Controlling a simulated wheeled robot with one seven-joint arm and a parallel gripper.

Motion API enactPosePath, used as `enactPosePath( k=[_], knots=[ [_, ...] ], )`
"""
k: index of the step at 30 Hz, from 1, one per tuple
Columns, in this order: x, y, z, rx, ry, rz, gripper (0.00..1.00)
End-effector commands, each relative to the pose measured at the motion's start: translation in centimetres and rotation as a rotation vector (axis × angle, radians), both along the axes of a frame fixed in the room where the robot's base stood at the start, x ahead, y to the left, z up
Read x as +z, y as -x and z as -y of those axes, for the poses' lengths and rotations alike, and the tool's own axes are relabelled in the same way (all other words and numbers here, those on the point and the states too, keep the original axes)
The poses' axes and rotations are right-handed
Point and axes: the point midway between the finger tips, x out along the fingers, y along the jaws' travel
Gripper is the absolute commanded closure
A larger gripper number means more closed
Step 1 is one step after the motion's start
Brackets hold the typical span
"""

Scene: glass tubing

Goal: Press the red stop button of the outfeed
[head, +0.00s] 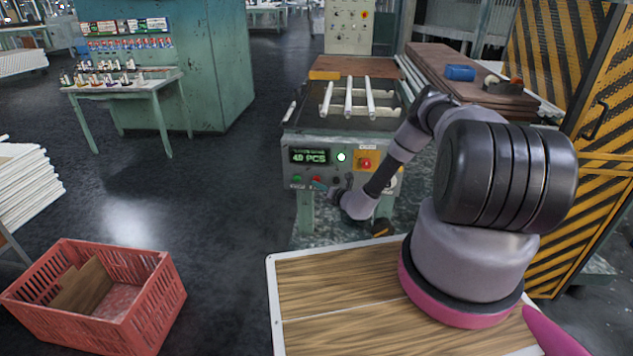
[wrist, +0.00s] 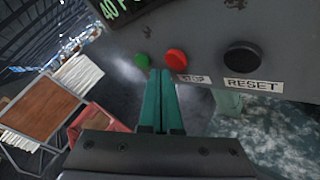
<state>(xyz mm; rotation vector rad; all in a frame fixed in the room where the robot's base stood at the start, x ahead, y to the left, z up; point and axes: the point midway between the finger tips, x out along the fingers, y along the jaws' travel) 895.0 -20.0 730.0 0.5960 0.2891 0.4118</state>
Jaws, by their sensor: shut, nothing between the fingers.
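The outfeed's grey control panel (head: 327,171) faces me, with a display (head: 310,156) reading 40 PCS. Its round red stop button (wrist: 176,58) shows in the wrist view beside a STOP label (wrist: 193,78). The red button is small in the head view (head: 316,179). My gripper (wrist: 161,71) has teal fingers shut together and empty. In the wrist view its tips lie just below and left of the red button, between it and the green button (wrist: 142,60). I cannot tell whether the tips touch the panel.
A black RESET button (wrist: 241,56) sits right of the red one. A larger red button on a yellow plate (head: 366,163) is higher on the panel. A wooden-topped table (head: 335,290) lies before my arm. A red crate (head: 110,300) stands left on the floor.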

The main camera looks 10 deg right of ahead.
Motion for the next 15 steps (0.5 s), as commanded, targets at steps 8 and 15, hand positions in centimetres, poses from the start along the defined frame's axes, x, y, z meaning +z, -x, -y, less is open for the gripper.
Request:
enactPosePath(
  k=[8,15],
  knots=[
    [0.05,-0.73,0.22,0.0,0.001,0.001,1.0],
    [0.03,-0.81,0.26,0.0,0.0,0.0,1.0]
  ],
)
